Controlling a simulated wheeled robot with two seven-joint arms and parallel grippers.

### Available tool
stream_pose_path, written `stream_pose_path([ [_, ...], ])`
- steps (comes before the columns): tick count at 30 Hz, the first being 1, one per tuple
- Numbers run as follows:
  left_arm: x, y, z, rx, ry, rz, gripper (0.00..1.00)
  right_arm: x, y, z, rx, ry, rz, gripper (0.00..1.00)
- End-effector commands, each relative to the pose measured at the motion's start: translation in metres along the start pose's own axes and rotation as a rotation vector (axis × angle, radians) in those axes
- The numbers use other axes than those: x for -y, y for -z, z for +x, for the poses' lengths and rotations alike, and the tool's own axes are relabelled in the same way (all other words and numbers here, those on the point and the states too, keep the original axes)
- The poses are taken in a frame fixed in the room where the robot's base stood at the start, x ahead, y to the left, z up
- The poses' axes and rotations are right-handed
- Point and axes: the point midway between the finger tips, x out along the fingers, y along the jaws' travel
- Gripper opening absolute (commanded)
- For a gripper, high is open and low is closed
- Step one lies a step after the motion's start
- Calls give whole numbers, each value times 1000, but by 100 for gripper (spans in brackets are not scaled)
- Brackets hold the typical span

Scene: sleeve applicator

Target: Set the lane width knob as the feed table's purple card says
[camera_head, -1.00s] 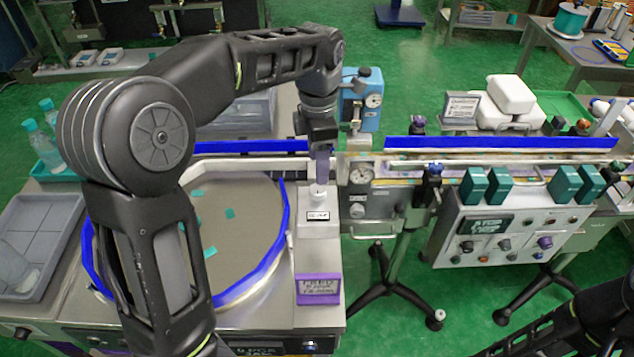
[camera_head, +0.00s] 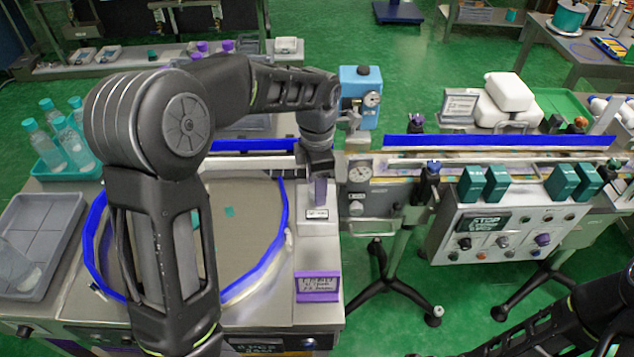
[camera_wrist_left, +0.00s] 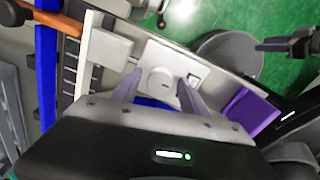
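The lane width knob (camera_wrist_left: 160,80) is a pale round dial on a white housing (camera_head: 318,228) at the feed table's right side. My left gripper (camera_head: 318,196) points down over it. In the left wrist view its two purple-grey fingers (camera_wrist_left: 159,91) are apart, one on each side of the knob. I cannot tell whether they touch it.
A round turntable (camera_head: 245,245) with a blue rim lies left of the housing. A metal unit with a gauge (camera_head: 361,172) stands close on the right, beside the conveyor. A control panel (camera_head: 510,235) with several knobs is farther right. Grey trays (camera_head: 38,240) are at the left.

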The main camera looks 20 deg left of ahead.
Motion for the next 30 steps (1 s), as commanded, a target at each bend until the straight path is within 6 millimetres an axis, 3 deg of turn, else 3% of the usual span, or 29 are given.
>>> stream_pose_path([
  [18,0,0,0,0,0,0,0,0,0,0,0,0,0,36],
  [30,0,0,0,0,0,27,0,0,0,0,0,0,0,36],
])
